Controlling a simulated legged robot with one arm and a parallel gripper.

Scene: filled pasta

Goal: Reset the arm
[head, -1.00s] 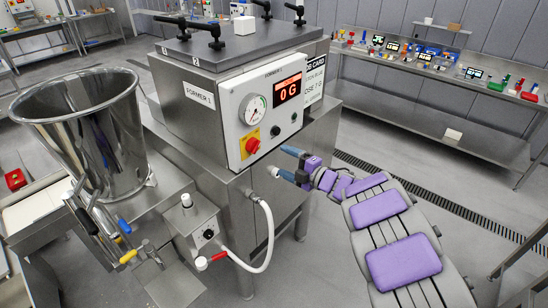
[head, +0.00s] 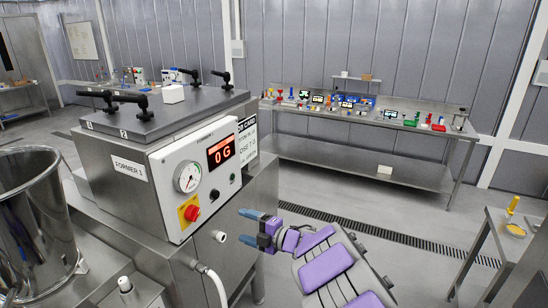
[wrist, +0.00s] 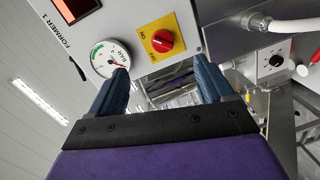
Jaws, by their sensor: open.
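My gripper (head: 250,226) is in front of the right side of the steel former machine (head: 110,165), below its control panel. Its blue fingers are apart with nothing between them; they also show in the wrist view (wrist: 160,90). My purple and grey arm lies folded low in the head view. In the wrist view, the pressure gauge (wrist: 110,58) and the red knob on its yellow plate (wrist: 162,41) are behind and above the fingers. The display (head: 221,151) reads 0 G.
A steel hopper (head: 38,225) stands at the left. A white hose (head: 217,287) curves from the machine's front. A back bench (head: 300,140) holds several small coloured items. A side table (head: 497,228) is at the right. Grey floor lies open between the machine and the back bench.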

